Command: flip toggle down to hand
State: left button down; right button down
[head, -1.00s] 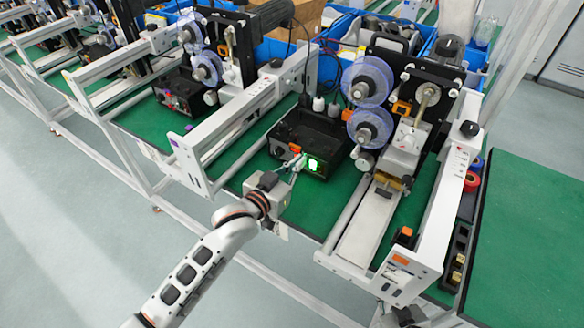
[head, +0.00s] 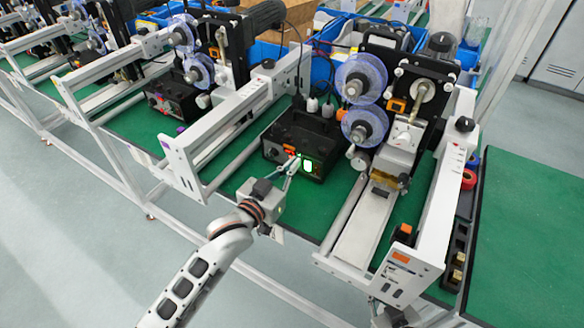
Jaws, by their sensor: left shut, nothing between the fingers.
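A black control box (head: 303,140) sits on the green bench of the middle coder machine. Its front has a lit green-white display (head: 308,166) and an orange-red part (head: 289,149) to the left of it. The toggle itself is too small to make out. My left gripper (head: 294,162) is shut and empty, with its fingertips at the front of the box, just left of the display. I cannot tell whether the tips touch the box. My right gripper does not show clearly; only a part of an arm appears at the bottom edge.
White rails (head: 182,166) flank the box on the left, and another rail frame (head: 420,235) stands on the right. Blue-clear reels (head: 362,80) stand right of the box. A bare green mat (head: 530,235) lies at far right.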

pick_arm(q)
jog(key=shift+f, duration=0.2)
jog(key=shift+s+f+b, duration=0.1)
jog(key=shift+b, duration=0.5)
jog(key=shift+s+a+f+t+h+b, duration=0.1)
jog(key=shift+f+t+h+b, duration=0.35)
jog(key=shift+t+b, duration=0.35)
jog(key=shift+s+r, duration=0.1)
jog(key=shift+r, duration=0.15)
jog(key=shift+a, duration=0.1)
jog(key=v, duration=1.2)
